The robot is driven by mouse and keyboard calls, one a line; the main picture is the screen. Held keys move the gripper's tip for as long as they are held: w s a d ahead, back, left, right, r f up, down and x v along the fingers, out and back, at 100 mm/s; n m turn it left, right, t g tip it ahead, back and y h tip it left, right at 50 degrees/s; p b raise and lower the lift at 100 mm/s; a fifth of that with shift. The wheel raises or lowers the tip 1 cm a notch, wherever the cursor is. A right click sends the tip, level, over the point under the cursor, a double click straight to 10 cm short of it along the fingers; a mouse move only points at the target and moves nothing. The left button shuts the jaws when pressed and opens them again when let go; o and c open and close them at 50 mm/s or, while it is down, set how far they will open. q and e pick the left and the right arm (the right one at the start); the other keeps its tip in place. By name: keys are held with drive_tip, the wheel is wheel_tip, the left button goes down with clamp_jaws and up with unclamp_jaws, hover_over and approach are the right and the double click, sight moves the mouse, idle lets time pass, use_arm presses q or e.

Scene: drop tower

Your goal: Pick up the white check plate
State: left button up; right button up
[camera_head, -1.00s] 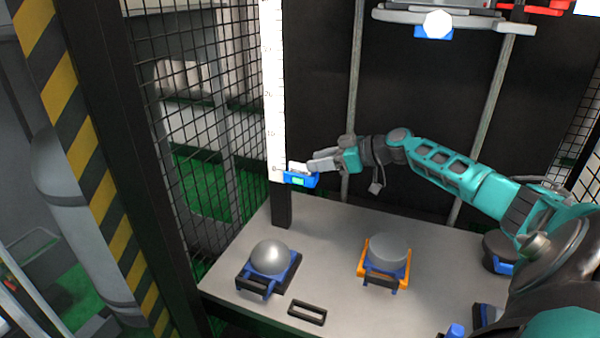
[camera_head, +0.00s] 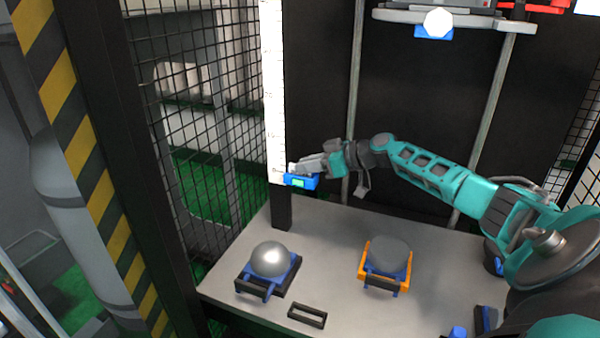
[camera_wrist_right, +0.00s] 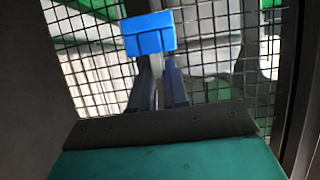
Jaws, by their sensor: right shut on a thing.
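The white check plate (camera_head: 291,168) is a small pale piece at the top of a blue holder with a green patch (camera_head: 299,181), at the foot of the white scale on the dark post. My right gripper (camera_head: 300,168) reaches in from the right and is shut on the plate, which its fingers mostly hide. In the right wrist view my fingers (camera_wrist_right: 163,68) are close together, and the blue holder (camera_wrist_right: 150,34) shows at their tips. The plate is not clear there. My left gripper is not in view.
A wire mesh wall (camera_head: 190,130) is at the left. A blue-white unit (camera_head: 436,25) hangs above.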

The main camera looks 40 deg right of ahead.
clamp_jaws()
drive_tip(key=shift+r, duration=0.1)
